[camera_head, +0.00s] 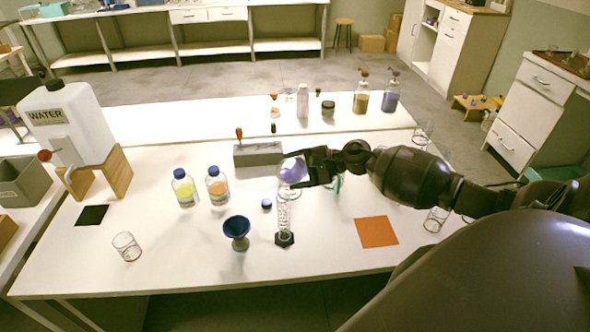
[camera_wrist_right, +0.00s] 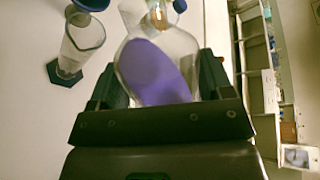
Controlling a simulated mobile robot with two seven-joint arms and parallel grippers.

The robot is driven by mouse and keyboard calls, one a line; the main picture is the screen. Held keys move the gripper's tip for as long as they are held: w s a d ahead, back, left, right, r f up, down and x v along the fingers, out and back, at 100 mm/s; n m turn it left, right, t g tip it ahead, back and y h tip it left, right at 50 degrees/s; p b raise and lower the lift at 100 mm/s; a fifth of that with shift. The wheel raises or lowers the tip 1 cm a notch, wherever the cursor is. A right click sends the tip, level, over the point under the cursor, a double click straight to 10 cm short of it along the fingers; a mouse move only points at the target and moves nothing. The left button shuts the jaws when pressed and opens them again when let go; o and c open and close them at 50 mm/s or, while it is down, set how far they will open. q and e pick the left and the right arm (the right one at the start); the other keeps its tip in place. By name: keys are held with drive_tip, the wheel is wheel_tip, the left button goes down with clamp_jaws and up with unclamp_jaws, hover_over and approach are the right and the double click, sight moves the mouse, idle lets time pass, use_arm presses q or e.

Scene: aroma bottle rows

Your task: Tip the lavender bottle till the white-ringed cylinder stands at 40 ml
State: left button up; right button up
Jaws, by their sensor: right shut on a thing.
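My right gripper (camera_head: 307,168) is shut on the lavender bottle (camera_head: 292,171), a clear flask with purple liquid. My left gripper is not in view.
Yellow (camera_head: 183,190) and orange (camera_head: 217,188) bottles stand further left. A grey block (camera_head: 258,154) is behind. An orange mat (camera_head: 376,232) lies right; the front left table is mostly clear.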

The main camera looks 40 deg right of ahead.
drive_tip(key=shift+f, duration=0.2)
idle(0.4)
drive_tip(key=shift+f+b, duration=0.25)
drive_tip(key=shift+b, duration=0.25)
drive_tip(key=shift+w+f+n+b, duration=0.1)
drive_tip(key=shift+f+n+b, duration=0.2)
drive_tip(key=shift+f+b, duration=0.1)
idle(0.4)
drive_tip(key=shift+d+r+n+h, duration=0.15)
drive_tip(key=shift+r+n+h, duration=0.4)
drive_tip(key=shift+n+h, duration=0.05)
drive_tip(key=shift+a+r+n+t+h+p, duration=0.2)
drive_tip(key=shift+r+n+t+h+p, duration=0.2)
drive_tip(key=shift+r+n+p, duration=0.15)
idle(0.7)
drive_tip(key=shift+f, duration=0.15)
drive_tip(key=shift+f+b, duration=0.1)
drive_tip(key=shift+b, duration=0.45)
